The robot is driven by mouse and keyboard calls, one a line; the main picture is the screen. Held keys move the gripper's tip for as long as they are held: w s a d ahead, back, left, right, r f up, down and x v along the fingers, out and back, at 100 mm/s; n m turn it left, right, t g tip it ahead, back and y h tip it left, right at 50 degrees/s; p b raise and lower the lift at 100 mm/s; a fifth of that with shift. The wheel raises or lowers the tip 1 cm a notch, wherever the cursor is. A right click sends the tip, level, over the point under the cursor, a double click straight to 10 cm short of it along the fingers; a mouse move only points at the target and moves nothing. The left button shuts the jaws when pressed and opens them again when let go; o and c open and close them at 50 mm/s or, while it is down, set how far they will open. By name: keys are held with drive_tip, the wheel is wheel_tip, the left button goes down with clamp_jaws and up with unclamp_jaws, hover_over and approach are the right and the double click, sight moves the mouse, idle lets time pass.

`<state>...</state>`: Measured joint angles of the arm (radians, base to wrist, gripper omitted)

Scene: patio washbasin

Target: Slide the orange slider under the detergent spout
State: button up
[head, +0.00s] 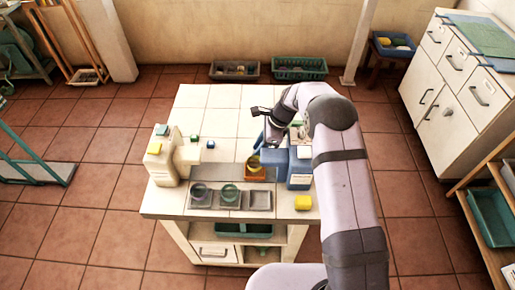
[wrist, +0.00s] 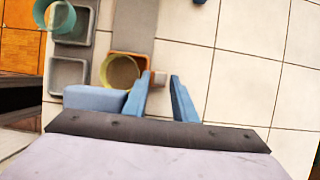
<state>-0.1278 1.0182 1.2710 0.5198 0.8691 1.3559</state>
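The orange slider (head: 255,175) sits at the right end of a grey track (head: 222,174), beside a blue dispenser (head: 300,168). A yellow-rimmed cup (wrist: 124,70) stands on the slider (wrist: 111,83) in the wrist view. A small pale block (wrist: 160,77), perhaps its handle, shows at the slider's right side. My gripper (wrist: 160,82) has its two blue fingers apart, with the pale block just ahead of or between the tips; contact is unclear. In the head view my gripper (head: 262,140) is low behind the slider. A cream dispenser (head: 165,160) stands at the track's left end. Neither spout shows clearly.
The back tabletop is clear.

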drive_tip(key=b+v, duration=0.2)
drive_tip(key=v, duration=0.5)
drive_tip(key=shift+r, duration=0.15)
idle(0.3)
drive_tip(key=a+h+b, duration=0.1)
drive_tip(key=a+h, duration=0.2)
drive_tip(key=shift+a+r+n+h+b, duration=0.1)
drive_tip(key=shift+a+n+h+b, duration=0.05)
drive_tip(key=shift+n+h+b, duration=0.2)
drive_tip(key=shift+a+r+h, duration=0.1)
drive_tip(key=shift+a+h, duration=0.1)
drive_tip(key=shift+h, duration=0.15)
